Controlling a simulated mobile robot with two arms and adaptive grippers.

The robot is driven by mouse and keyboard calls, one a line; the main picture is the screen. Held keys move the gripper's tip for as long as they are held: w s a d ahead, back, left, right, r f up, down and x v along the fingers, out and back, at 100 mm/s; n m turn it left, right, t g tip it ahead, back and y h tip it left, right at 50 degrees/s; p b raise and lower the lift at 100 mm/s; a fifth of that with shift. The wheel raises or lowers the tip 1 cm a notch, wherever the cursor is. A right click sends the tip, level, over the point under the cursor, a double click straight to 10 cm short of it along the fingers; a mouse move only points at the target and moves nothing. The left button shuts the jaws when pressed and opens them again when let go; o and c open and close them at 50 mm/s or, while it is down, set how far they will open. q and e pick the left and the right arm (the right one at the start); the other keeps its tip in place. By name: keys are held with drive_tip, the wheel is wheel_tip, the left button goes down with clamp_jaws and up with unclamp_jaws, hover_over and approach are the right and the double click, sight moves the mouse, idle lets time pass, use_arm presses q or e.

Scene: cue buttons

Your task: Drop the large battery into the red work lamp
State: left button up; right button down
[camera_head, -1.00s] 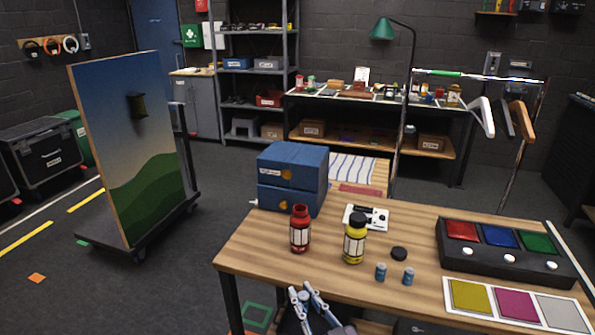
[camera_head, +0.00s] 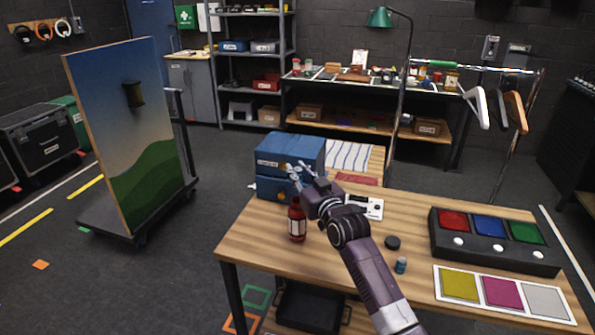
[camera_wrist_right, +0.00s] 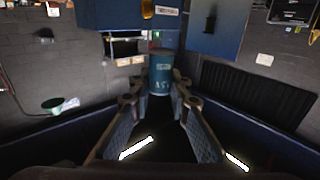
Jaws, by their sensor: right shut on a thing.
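The red work lamp (camera_head: 297,222) stands upright near the table's left end in the head view, with a pale label on its side. My right gripper (camera_head: 298,172) is over the lamp's top in that view. In the right wrist view its fingers (camera_wrist_right: 158,92) are shut on a blue cylinder with lettering, the large battery (camera_wrist_right: 160,74). The battery's far end and the lamp's opening are not clear behind the gripper. A small blue battery (camera_head: 401,265) stands on the table right of my arm. My left gripper is not in view.
The wooden table (camera_head: 260,238) also carries a blue drawer box (camera_head: 290,152) behind the lamp, a black round cap (camera_head: 392,242), and a black panel with coloured pads (camera_head: 495,242). A sheet with colour squares (camera_head: 502,293) lies in front. My arm hides the table's middle.

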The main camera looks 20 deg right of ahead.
drive_tip(key=b, duration=0.5)
hover_over(298, 219)
drive_tip(key=w, duration=0.3)
drive_tip(key=shift+f, duration=2.65)
drive_tip(key=shift+s+d+f+b, duration=0.1)
drive_tip(key=shift+d+f+b, duration=0.2)
drive_tip(key=shift+f, duration=0.4)
drive_tip(key=shift+s+d+f+b, duration=0.1)
drive_tip(key=shift+f+b, duration=0.25)
drive_tip(key=shift+f, duration=0.3)
drive_tip(key=c, duration=1.7)
unclamp_jaws()
drive_tip(key=shift+c, duration=0.2)
drive_tip(key=shift+s, duration=0.1)
